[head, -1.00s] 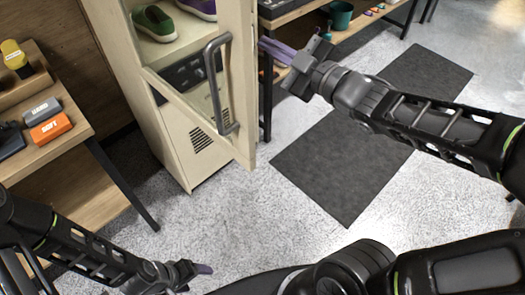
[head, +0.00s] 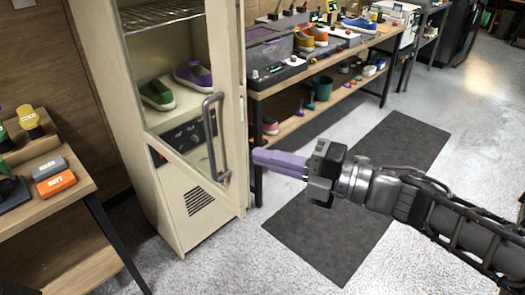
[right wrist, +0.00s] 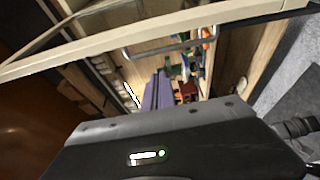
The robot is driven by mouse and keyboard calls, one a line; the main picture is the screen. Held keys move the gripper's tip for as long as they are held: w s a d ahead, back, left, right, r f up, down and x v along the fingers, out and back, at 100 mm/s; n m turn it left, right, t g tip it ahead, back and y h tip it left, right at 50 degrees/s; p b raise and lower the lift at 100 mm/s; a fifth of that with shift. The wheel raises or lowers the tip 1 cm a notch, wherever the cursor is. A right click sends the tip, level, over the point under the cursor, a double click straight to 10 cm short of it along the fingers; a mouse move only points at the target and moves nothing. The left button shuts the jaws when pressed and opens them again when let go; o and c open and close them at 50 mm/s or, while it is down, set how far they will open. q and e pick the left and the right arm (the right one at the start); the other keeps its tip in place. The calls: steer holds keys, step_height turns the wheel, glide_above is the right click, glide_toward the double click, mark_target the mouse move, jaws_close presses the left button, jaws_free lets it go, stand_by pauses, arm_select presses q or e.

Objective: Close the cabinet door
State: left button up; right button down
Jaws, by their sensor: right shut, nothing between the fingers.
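The cream cabinet (head: 165,215) stands left of centre in the head view, and its glass-paned door (head: 236,110) appears partly open, with the free edge on the right. The grey bar handle (head: 212,135) is on the door, near that edge. My right gripper (head: 257,158), with purple fingers, is shut and empty just right of the door's edge; I cannot tell whether it touches. In the right wrist view the fingers (right wrist: 158,90) point toward the background, below the handle (right wrist: 170,52) and the pale door frame (right wrist: 100,45). My left gripper is out of view.
Green and purple shoes (head: 192,75) sit inside the cabinet. A workbench (head: 300,70) with shoes and tools stands behind my right gripper. A wooden table (head: 60,205) is at the left. A dark mat (head: 355,190) lies on open floor at the right.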

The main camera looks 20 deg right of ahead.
mark_target(241, 137)
steer(key=x, duration=0.9)
steer(key=d, duration=0.1)
steer(key=w+d+p, duration=0.1)
steer(key=d, duration=0.1)
steer(key=shift+w+d, duration=0.25)
steer(key=shift+d, duration=0.05)
steer(key=shift+d, duration=0.15)
